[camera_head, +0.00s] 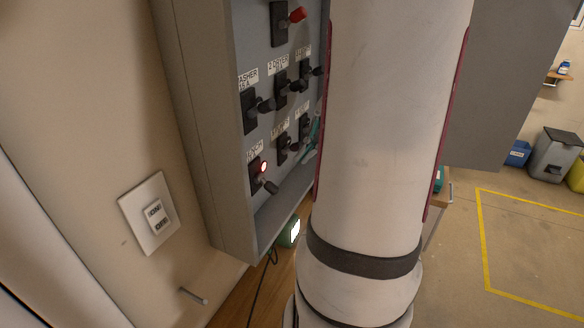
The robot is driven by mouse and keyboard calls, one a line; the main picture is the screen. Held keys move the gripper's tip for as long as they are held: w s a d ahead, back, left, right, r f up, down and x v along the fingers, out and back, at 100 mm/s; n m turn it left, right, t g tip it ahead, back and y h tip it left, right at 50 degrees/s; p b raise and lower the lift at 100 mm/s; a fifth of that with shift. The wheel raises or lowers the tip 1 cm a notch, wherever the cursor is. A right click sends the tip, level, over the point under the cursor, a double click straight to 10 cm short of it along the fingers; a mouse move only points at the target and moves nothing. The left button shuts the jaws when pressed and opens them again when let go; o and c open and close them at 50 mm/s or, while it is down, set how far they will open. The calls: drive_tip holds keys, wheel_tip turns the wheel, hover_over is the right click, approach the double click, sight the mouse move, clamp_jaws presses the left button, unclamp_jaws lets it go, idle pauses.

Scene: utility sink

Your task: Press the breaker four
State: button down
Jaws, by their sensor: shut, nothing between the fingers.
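A grey breaker panel (226,135) is open on the wall, with two rows of black breakers under a main switch (280,22) with a red lever. The lower-left breaker (258,178) has a lit red lamp and a lever pointing down and right. Its label (255,149) is too blurred to read, so I cannot confirm it is breaker four. Lower-middle (284,147) and lower-right (304,130) breakers sit beside it. My white arm stands in front of the panel's right side. My gripper is not visible. A small teal-grey thing (313,140) shows at the arm's edge; I cannot tell what it is.
The upper row has a washer breaker (250,111), a dryer breaker (281,88) and another (305,75). The grey panel door (500,80) hangs open at right. A wall switch plate (152,213) is at lower left. Grey bin (557,155) and open floor are far right.

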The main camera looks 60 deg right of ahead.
sight(268, 186)
drive_tip(key=x, duration=0.9)
drive_tip(key=shift+w+a+f, duration=0.1)
drive_tip(key=shift+f, duration=0.05)
